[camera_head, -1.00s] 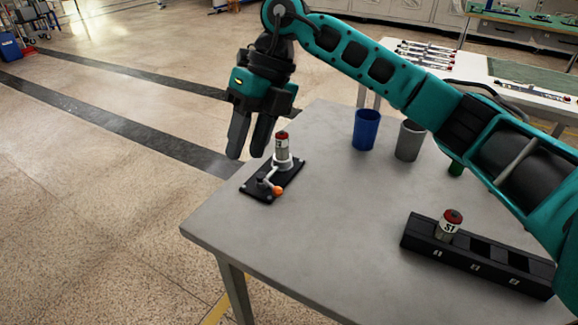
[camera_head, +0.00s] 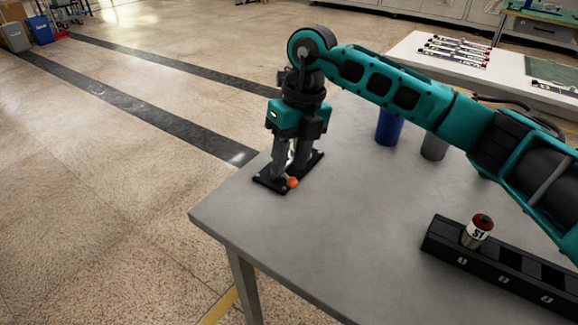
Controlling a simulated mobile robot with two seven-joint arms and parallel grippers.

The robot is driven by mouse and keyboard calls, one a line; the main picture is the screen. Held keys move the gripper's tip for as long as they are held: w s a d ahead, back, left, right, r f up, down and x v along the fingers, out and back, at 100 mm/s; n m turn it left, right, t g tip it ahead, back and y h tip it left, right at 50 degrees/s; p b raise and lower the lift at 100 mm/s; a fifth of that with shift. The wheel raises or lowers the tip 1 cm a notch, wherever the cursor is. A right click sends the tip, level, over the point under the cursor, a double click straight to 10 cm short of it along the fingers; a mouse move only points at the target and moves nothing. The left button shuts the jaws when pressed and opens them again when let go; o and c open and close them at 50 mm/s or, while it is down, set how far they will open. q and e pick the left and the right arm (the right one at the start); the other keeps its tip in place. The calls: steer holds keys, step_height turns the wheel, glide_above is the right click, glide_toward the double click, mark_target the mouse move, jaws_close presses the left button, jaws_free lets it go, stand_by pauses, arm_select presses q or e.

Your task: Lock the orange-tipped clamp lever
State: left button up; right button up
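The clamp's black base plate (camera_head: 266,181) lies near the far left corner of the grey table. The orange lever tip (camera_head: 292,182) shows at the plate's front edge, just in front of my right gripper's fingers. My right gripper (camera_head: 288,167) points down over the plate from above. Its two fingers stand apart, with a pale part of the clamp or its cylinder partly seen between them. The rest of the lever and the red-capped cylinder are mostly hidden behind the gripper. Whether the fingers touch the lever cannot be told. My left gripper is not in view.
A black rack (camera_head: 480,262) with a red-capped cylinder (camera_head: 478,232) marked S1 stands at the table's right. A blue cup (camera_head: 388,128) and a grey cup (camera_head: 434,147) stand behind, under my arm. The grey table's (camera_head: 310,245) middle and front are clear.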

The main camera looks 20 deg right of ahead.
steer(key=shift+a+f, duration=0.15)
steer(key=shift+f, duration=0.65)
steer(key=shift+c, duration=0.3)
jaws_close()
